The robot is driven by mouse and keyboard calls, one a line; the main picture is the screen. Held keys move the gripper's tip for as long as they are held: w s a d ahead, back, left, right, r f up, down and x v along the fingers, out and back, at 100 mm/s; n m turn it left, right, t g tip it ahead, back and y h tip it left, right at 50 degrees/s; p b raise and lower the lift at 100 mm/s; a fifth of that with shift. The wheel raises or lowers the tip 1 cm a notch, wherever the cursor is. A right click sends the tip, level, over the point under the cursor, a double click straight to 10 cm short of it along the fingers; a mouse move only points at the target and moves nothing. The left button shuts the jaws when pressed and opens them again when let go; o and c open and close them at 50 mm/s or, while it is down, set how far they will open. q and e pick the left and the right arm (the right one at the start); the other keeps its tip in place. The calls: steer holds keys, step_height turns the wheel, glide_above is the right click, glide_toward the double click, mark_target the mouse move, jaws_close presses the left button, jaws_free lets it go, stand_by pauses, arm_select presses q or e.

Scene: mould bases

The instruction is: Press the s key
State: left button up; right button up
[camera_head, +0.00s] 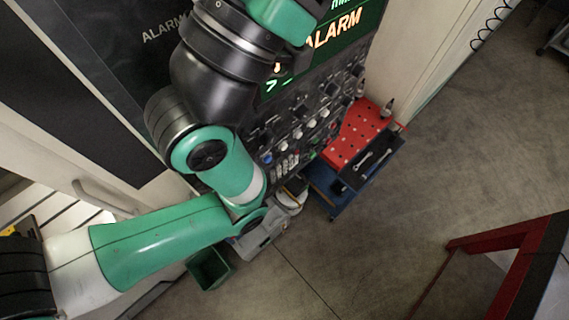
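A dark control panel (325,106) of a machine stands upright behind my arm, with rows of small knobs and light keys (287,162). The letters on the keys are too small to read, so I cannot pick out the s key. A screen (340,38) above the keys shows a large "ALARM" and a prompt on green. My green, white and black arm comes in from the lower left and covers the left part of the panel and screen. I cannot make out the fingers of either gripper, and nothing shows a grip on any object.
A red perforated board (353,133) and a blue-black tray with wrenches (372,163) stand right of the panel. A green bin (208,268) is on the floor below. A red-framed table (505,240) is at the lower right. The grey floor (400,225) between is clear.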

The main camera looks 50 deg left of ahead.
arm_select(q)
jaws_close()
stand_by(0.3)
stand_by(1.4)
